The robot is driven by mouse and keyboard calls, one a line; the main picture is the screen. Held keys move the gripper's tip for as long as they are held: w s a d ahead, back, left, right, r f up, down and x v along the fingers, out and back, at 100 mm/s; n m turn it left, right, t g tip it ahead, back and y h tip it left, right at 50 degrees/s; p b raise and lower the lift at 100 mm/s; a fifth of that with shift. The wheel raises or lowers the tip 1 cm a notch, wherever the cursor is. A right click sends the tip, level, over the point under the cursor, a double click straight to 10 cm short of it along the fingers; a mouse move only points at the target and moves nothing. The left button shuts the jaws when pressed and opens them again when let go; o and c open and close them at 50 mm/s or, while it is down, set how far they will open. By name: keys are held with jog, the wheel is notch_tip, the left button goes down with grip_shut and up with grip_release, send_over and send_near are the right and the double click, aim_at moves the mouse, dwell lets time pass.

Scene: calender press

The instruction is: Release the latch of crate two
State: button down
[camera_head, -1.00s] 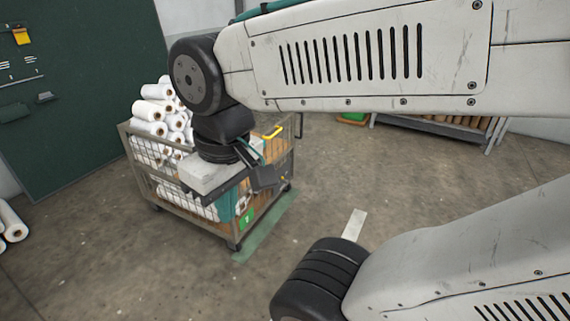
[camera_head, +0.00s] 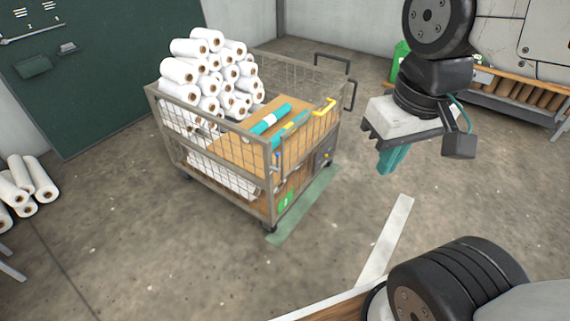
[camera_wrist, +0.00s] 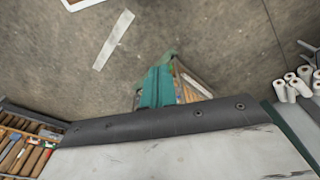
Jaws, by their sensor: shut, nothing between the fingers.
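A wheeled wire-mesh crate (camera_head: 217,122) stands left of centre in the head view. Its near right end bears a green plate with a white mark (camera_head: 286,200) that looks like a 1. A yellow handle (camera_head: 323,107) sits on its right side, with a dark box (camera_head: 324,157) below. I cannot pick out a crate two or its latch. My gripper (camera_head: 389,160), with teal fingers, hangs in the air to the right of the crate, apart from it, shut and empty. In the wrist view the teal fingers (camera_wrist: 157,88) point towards the floor, partly covering the crate.
White rolls (camera_head: 215,70) are piled in the crate. More rolls (camera_head: 25,185) lie at the far left, near a dark green board (camera_head: 85,70). A low rack of brown rolls (camera_head: 515,92) stands at the back right. Floor right of the crate is clear, with a pale strip (camera_head: 388,240).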

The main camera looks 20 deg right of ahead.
jog(key=w+f+t, duration=0.3)
jog(key=w+f, duration=0.4)
jog(key=w, duration=0.6)
jog(key=w+f+t, duration=0.3)
jog(key=w+f, duration=0.4)
jog(key=w, duration=0.6)
jog(key=w+f+t, duration=0.3)
jog(key=w+f, duration=0.3)
jog(key=w, duration=0.7)
jog(key=w+f+t, duration=0.3)
jog(key=f, duration=1)
jog(key=s+a+f+t, duration=0.1)
jog(key=s+f+t, duration=0.3)
jog(key=s+f, duration=0.4)
notch_tip(320, 180, down, 4)
jog(key=shift+f+t+y, duration=0.2)
jog(key=shift+t+y, duration=0.1)
